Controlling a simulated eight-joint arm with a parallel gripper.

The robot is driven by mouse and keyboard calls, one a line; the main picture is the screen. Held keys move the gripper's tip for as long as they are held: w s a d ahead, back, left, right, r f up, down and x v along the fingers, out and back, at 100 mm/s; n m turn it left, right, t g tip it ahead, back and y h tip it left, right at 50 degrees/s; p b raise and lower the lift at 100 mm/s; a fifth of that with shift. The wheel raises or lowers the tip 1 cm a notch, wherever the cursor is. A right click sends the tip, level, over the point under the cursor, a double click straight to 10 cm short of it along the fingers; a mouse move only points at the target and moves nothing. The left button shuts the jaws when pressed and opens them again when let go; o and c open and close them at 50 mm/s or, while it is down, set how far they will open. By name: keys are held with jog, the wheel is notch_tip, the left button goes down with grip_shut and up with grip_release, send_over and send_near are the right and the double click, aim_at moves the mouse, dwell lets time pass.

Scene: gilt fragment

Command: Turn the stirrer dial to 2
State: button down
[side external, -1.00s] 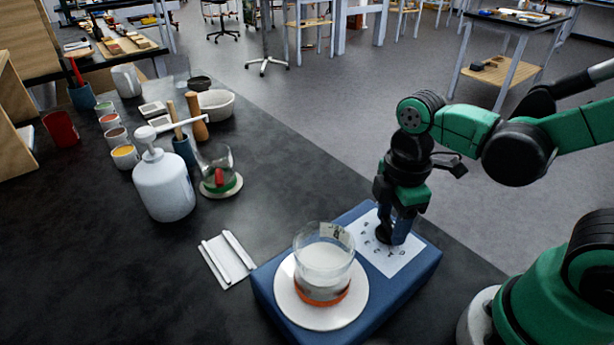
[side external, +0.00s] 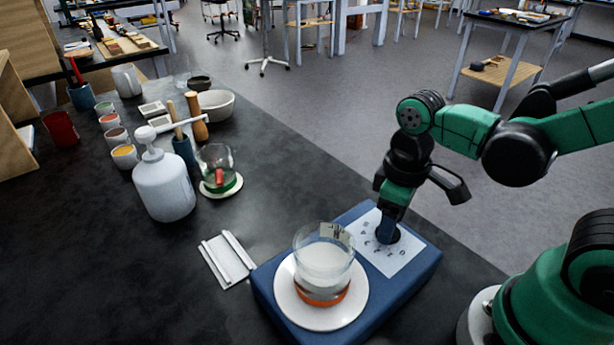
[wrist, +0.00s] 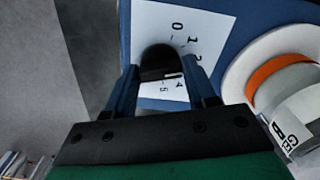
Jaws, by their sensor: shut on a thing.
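The stirrer (side external: 425,262) is a blue box with a white dial panel (side external: 400,262) at its right end. The dial (wrist: 158,58) is a black round knob, and it also shows under my gripper in the side view (side external: 388,236). My gripper (wrist: 161,72) points down, with its blue fingers on either side of the dial, shut on it. A white mark on the dial faces right in the wrist view, toward the numbers past 2, partly by a finger. Digits 0, 1, 2, 4 and 5 show around it; 3 seems hidden behind a finger.
A glass beaker (side external: 324,262) of whitish liquid with an orange band stands on the stirrer's white round plate (side external: 293,300), close left of my gripper.

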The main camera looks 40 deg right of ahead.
jog(key=shift+m, duration=0.4)
jog(key=shift+c, duration=1.4)
grip_release()
jog(key=shift+r, duration=0.1)
jog(key=shift+r, duration=2.7)
